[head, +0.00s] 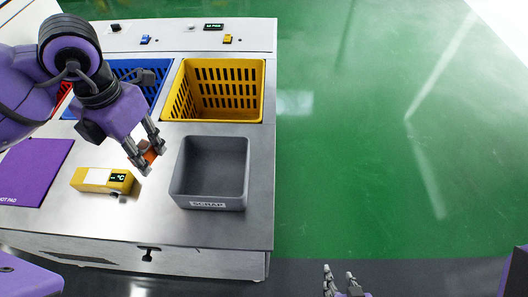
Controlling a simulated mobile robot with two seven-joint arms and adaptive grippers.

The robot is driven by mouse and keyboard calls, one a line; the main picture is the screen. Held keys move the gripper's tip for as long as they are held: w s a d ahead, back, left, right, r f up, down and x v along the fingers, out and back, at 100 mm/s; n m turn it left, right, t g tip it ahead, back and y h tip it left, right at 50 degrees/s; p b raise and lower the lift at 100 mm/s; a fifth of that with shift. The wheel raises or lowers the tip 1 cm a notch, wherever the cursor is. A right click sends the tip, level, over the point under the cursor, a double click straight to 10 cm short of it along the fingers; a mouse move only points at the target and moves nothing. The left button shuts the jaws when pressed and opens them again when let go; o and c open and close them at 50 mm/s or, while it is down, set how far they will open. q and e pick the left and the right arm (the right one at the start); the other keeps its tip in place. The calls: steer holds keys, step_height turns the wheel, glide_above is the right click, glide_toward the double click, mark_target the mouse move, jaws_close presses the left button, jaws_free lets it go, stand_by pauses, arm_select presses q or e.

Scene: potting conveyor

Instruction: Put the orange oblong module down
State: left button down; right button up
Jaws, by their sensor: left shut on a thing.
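The orange oblong module (151,155) is between the fingertips of my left gripper (148,153). The gripper is shut on it, and the fingers hide part of the module. They hang over the metal worktop, between the yellow thermometer and the grey scrap bin; I cannot tell how far above the worktop. My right gripper (342,281) is at the bottom edge of the head view, off the worktop over the floor. Its two fingers stand apart with nothing between them.
A grey bin (210,203) labelled SCRAP stands right of the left gripper. A yellow thermometer (122,183) and purple hot pad (36,170) lie left. Yellow (187,119), blue (155,71) and red (63,95) crates stand behind. Bare worktop (130,222) shows in front.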

arm_select(q)
steer(key=shift+s+a+r, duration=0.25)
steer(key=shift+s+a, duration=0.1)
steer(key=shift+a, duration=0.05)
steer(key=shift+d, duration=0.15)
steer(key=w+d+f+p, duration=0.1)
steer(key=w+d+f, duration=0.15)
steer(key=d, duration=0.55)
glide_above(215, 178)
steer(key=a, duration=0.1)
steer(key=f, duration=0.5)
steer(key=shift+s+f, duration=0.2)
steer(key=shift+f, duration=0.05)
steer(key=shift+w+d+f, duration=0.1)
steer(key=shift+d+f, duration=0.2)
steer(key=shift+f, duration=0.1)
steer(key=f, duration=0.3)
steer(key=shift+d+f, duration=0.15)
steer(key=shift+d, duration=0.15)
steer(key=shift+f, duration=0.3)
arm_select(e)
steer(key=shift+w+a+r, duration=0.25)
steer(key=shift+w+r, duration=0.05)
steer(key=shift+r, duration=0.15)
